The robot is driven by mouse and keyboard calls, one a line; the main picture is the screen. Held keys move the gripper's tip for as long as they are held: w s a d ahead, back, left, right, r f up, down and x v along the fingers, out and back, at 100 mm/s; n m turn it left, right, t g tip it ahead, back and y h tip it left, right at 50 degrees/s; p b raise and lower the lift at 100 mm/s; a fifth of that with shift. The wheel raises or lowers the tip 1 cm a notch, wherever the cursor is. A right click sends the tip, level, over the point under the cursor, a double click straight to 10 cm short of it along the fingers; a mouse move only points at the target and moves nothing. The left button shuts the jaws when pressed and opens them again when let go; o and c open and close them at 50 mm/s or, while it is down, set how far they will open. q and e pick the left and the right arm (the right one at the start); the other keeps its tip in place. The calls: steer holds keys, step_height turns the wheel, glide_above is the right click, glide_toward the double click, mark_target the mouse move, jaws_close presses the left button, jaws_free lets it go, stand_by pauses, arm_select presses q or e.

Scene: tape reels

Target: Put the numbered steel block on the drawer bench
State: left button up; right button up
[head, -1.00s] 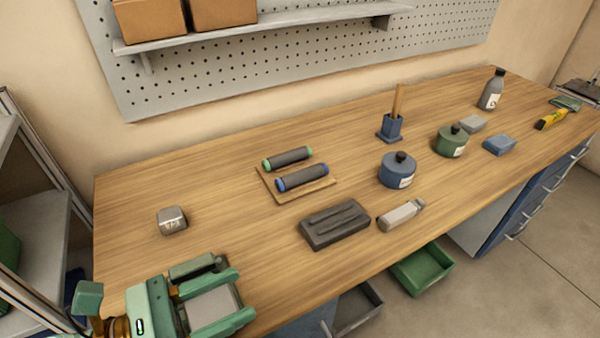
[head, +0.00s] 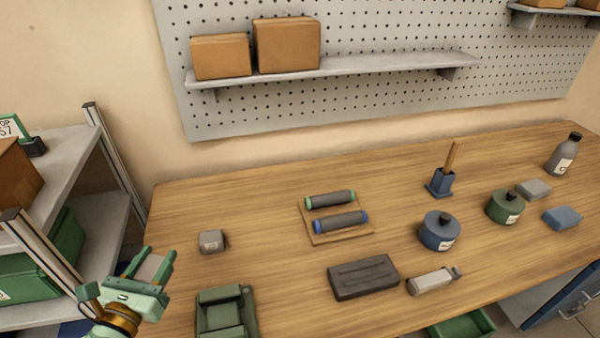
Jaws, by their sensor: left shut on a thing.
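My left gripper (head: 157,254) shows at the lower left of the head view, beside the left end of the wooden bench (head: 270,275). It is shut on a plain grey, flat-faced block (head: 147,268), partly hidden between the green fingers; no number shows on it. A small grey block (head: 211,241) with a pale label stands on the bench, to the right of the gripper and apart from it. Its marking is too small to read. My right gripper is not in view.
A dark green holder (head: 226,314) stands on the near left of the bench. Two rollers on a wooden board (head: 310,229), a dark grey slab (head: 363,277) and lidded pots (head: 440,232) occupy the middle and right. A shelf rack (head: 75,170) stands left. The back left bench is clear.

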arm_select(q)
steer(key=shift+a+r, duration=0.15)
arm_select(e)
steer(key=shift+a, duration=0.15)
